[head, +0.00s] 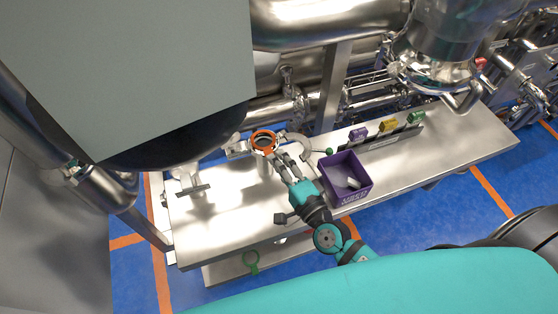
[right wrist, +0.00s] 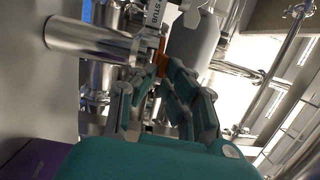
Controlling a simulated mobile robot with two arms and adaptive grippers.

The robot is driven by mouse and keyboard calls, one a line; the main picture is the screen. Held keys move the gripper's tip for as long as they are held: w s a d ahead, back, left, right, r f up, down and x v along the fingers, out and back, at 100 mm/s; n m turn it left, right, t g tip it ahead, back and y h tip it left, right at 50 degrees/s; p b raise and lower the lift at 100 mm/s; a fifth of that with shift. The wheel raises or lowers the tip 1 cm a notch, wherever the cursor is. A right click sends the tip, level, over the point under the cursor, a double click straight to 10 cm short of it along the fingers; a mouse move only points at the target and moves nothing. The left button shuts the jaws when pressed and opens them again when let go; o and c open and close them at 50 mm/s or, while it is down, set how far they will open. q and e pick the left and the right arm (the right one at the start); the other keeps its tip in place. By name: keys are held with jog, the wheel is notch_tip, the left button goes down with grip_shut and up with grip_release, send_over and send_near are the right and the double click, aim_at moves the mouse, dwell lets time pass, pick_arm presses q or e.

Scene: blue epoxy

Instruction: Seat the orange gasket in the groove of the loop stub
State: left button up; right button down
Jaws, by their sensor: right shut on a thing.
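The orange gasket (head: 264,134) is a ring at the far left part of the steel bench, in line with the mouth of the loop stub (right wrist: 90,38). In the right wrist view the gasket (right wrist: 162,52) shows as an orange strip by the end of the stub, a shiny steel tube. I cannot tell whether it touches the stub face or lies in the groove. My right gripper (head: 277,157) is shut on the gasket's near right edge; its fingers (right wrist: 160,72) hide part of the ring. My left gripper is in neither view.
A purple bin (head: 345,193) with small pale items stands right of my right gripper. Purple, yellow and green blocks (head: 389,125) stand in a row behind it. Steel pipes and a post (head: 333,85) crowd the back.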

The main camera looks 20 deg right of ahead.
jog(key=shift+f+b, duration=0.65)
jog(key=shift+f, duration=0.15)
jog(key=c, duration=1.4)
grip_release()
jog(key=shift+o, duration=0.2)
jog(key=v, duration=0.5)
